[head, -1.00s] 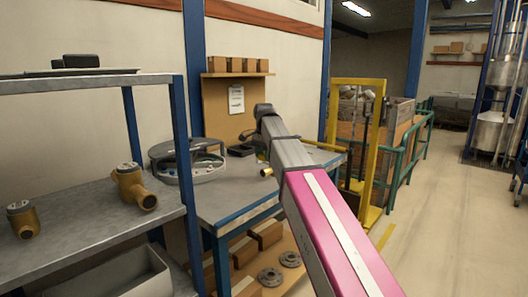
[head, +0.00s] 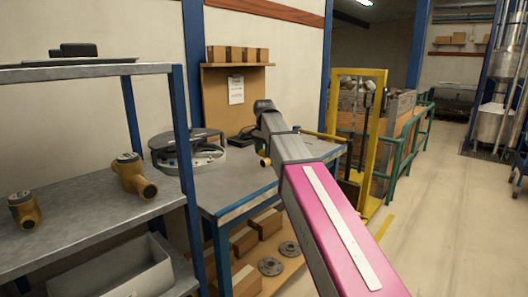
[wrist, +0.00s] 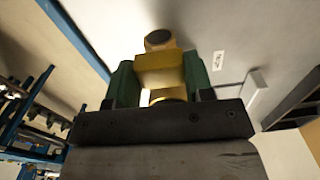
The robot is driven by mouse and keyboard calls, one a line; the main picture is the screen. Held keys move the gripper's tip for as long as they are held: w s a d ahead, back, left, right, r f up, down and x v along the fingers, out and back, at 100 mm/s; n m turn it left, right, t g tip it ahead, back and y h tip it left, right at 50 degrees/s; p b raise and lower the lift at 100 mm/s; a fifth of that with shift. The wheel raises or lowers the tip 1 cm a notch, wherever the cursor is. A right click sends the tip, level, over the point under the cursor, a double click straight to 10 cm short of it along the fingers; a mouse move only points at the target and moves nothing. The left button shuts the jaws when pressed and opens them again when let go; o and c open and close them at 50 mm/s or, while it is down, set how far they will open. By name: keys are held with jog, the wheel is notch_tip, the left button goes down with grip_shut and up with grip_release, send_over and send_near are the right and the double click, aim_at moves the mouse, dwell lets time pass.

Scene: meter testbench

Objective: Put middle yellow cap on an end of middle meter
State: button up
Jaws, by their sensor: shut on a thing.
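My gripper (wrist: 158,82) is shut on a yellow brass piece (wrist: 160,62) that looks like a meter. Its two green fingers press on either side, and a round dark-ended stub points away from me. In the head view my arm hides most of the gripper; only a small yellow bit (head: 265,162) shows beside it, over the blue-framed bench. Two other brass meters stand on the grey shelf at the left, one near the front (head: 25,210) and one farther right (head: 132,175). I cannot make out any yellow cap for certain.
The blue-framed bench (head: 235,185) holds a round grey device (head: 190,152) at its back left. Cartons and flanges (head: 270,266) lie on the shelf below. A grey bin (head: 115,270) stands under the meter shelf. A yellow frame (head: 372,130) stands right of the bench; floor at right is clear.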

jog(key=shift+f, duration=1.6)
dwell(0.6)
jog(key=o, duration=1.2)
jog(key=shift+r, duration=3.5)
